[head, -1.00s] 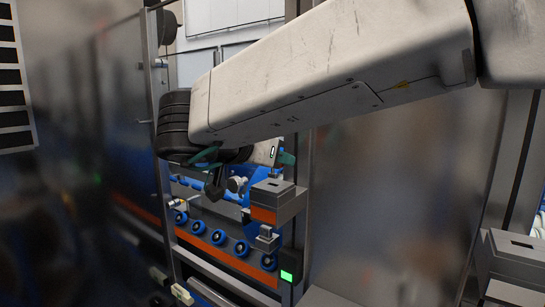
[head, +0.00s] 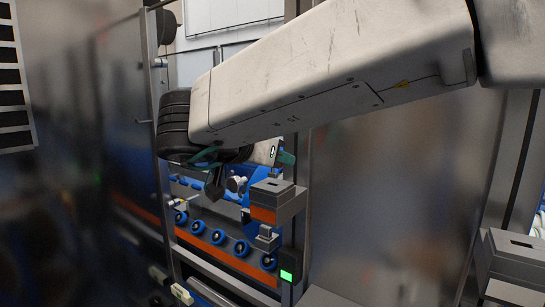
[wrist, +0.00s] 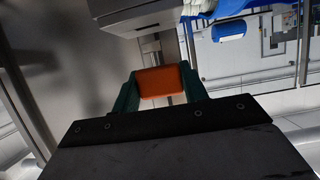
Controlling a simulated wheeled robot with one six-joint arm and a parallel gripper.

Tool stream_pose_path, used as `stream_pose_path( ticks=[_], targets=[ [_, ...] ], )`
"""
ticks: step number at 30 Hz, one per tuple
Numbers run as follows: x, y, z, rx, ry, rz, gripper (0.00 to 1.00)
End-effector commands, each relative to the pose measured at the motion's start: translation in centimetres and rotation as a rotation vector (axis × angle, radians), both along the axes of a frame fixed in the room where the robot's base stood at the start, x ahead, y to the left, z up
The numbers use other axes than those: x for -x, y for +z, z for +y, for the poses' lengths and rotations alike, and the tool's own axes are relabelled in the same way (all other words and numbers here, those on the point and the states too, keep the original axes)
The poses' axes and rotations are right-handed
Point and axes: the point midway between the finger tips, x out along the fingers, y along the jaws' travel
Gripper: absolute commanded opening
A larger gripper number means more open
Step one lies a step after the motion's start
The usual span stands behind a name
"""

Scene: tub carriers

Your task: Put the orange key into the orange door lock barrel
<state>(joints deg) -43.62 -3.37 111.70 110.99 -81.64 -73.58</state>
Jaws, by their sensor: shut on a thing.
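My gripper (head: 246,158) has teal fingers, partly hidden behind my arm in the head view. In the wrist view the fingers are shut on the orange key (wrist: 162,82), whose orange head sits between them. The key's shaft cannot be made out. The orange door lock barrel (head: 263,214) is a grey box with a slot on top and an orange band on its front. It stands below and a little right of my gripper, and the key appears apart from it. A grey box (wrist: 140,16) shows at the top of the wrist view; I cannot tell which one.
Another grey slotted box (head: 512,250) stands at the far right. Blue rollers (head: 219,237) run along a rail below my gripper. A metal post and a small box with a green light (head: 287,275) stand close to the lock barrel.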

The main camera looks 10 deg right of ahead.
Motion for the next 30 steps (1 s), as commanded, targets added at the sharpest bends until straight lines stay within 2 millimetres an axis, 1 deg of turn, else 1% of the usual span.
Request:
stream_pose_path(
  ticks=[30],
  targets=[
    [0.0,-2.4,0.0,0.001,0.000,0.001,0.18]
  ],
)
